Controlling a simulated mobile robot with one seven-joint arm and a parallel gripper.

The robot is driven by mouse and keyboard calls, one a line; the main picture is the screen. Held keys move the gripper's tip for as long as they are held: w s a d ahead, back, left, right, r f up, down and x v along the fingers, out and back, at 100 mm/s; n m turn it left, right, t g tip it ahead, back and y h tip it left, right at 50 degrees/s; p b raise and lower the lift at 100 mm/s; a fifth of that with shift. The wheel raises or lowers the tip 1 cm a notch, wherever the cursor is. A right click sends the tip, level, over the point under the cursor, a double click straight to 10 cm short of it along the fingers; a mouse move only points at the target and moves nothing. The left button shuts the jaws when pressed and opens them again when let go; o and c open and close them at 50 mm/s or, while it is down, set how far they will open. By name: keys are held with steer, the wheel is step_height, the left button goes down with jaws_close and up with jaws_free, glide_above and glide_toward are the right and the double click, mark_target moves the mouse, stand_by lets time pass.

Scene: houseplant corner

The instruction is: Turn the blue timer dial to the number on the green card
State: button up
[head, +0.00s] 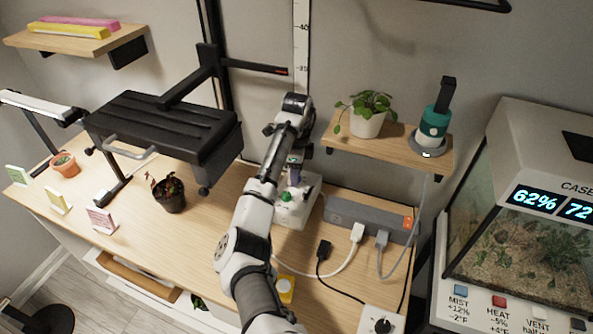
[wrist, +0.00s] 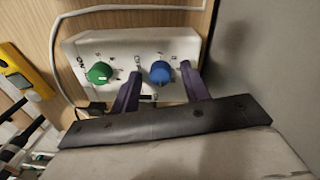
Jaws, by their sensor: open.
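The white timer box (head: 300,212) stands on the wooden bench under my arm. In the wrist view the timer box (wrist: 90,46) shows a green dial (wrist: 100,73) on the left and the blue dial (wrist: 161,72) on the right. My gripper (wrist: 161,69) is open, its two purple fingers apart on either side of the blue dial; contact is not clear. In the head view my gripper (head: 294,174) is over the box and hides the blue dial. The green card (head: 18,175) stands at the bench's far left; its number is too small to read.
A yellow card (head: 58,200) and a pink card (head: 101,220) stand near the green one. A dark plant pot (head: 170,196) is left of the box. A grey power strip (head: 370,218) with plugs and cables lies to the right. A shelf (head: 385,150) overhangs behind.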

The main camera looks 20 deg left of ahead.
steer(key=c, duration=1)
steer(key=shift+n, duration=0.4)
steer(key=n, duration=0.3)
steer(key=shift+n, duration=0.3)
steer(key=n, duration=0.4)
steer(key=shift+n, duration=0.3)
steer(key=n, duration=0.4)
steer(key=shift+h, duration=0.3)
steer(key=n, duration=0.4)
steer(key=shift+n+t, duration=0.3)
